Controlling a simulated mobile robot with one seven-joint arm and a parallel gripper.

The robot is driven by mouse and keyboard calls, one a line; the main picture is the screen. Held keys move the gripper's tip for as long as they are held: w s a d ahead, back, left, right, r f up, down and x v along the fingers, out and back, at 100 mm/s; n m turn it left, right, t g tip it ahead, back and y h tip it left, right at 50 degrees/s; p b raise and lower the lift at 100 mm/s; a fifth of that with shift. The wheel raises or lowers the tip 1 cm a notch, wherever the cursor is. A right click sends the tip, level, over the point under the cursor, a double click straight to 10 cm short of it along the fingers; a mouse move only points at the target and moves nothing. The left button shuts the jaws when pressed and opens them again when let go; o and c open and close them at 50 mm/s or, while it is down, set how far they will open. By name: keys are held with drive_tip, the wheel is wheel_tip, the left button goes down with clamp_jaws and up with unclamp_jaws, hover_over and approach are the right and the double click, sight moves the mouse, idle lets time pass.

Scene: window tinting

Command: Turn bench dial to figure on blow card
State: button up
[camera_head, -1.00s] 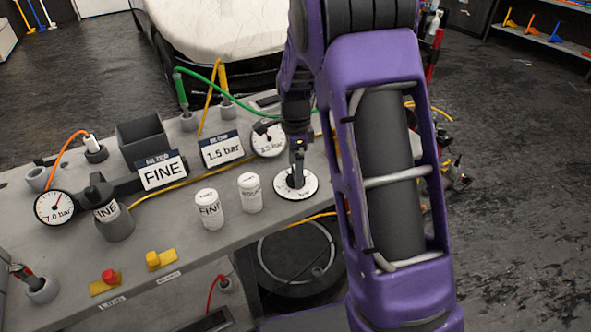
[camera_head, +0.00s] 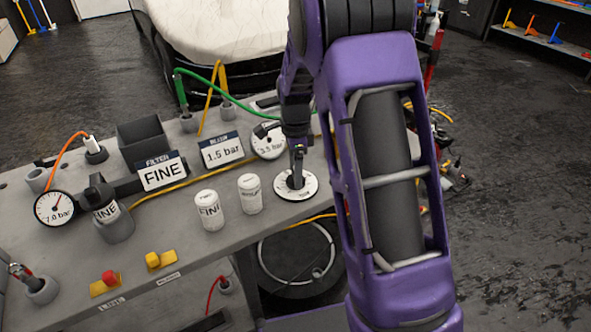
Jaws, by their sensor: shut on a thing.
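The bench dial (camera_head: 282,187) is a white disc with dark marks and a dark centre knob, near the right end of the grey bench. My gripper (camera_head: 297,176) points down onto the dial and is shut on its knob; the fingers partly hide the knob. The blow card (camera_head: 221,150) stands left of and behind the dial and reads 1.5 bar. A round gauge (camera_head: 268,142) beside the card appears to read 3.5 bar, partly covered by a dark part.
A filter card (camera_head: 162,174) reads FINE. Two white canisters (camera_head: 209,210) (camera_head: 250,194) stand just left of the dial. A 7.0 bar gauge (camera_head: 55,208), a red button (camera_head: 109,278) and a yellow button (camera_head: 153,260) are farther left. Hoses cross the bench.

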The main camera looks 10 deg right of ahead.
drive_tip(key=n, duration=0.7)
drive_tip(key=shift+n, duration=0.3)
drive_tip(key=n, duration=0.4)
drive_tip(key=shift+n, duration=2.1)
drive_tip(key=o, duration=1.4)
drive_tip(key=shift+r, duration=0.1)
